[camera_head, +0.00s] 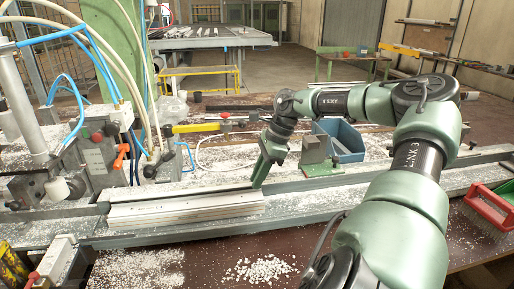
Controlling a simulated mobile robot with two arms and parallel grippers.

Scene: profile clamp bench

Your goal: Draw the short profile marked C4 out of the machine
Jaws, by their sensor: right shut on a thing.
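A short silver profile (185,208) lies along the rail of the machine (80,165), at the left of the picture. I cannot read a C4 mark on it at this size. My right gripper (258,183) reaches down from my right arm to the profile's right end and is shut on it. The fingertips are small and partly hidden, so the exact grip does not show. The profile lies level along the rail, its left end close to the machine's clamp. My left gripper is not in view.
A green stop block (320,165) and a blue bin (344,140) stand just right of my gripper. A red-handled brush (490,208) lies at the right edge. White chips (260,270) litter the bench front.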

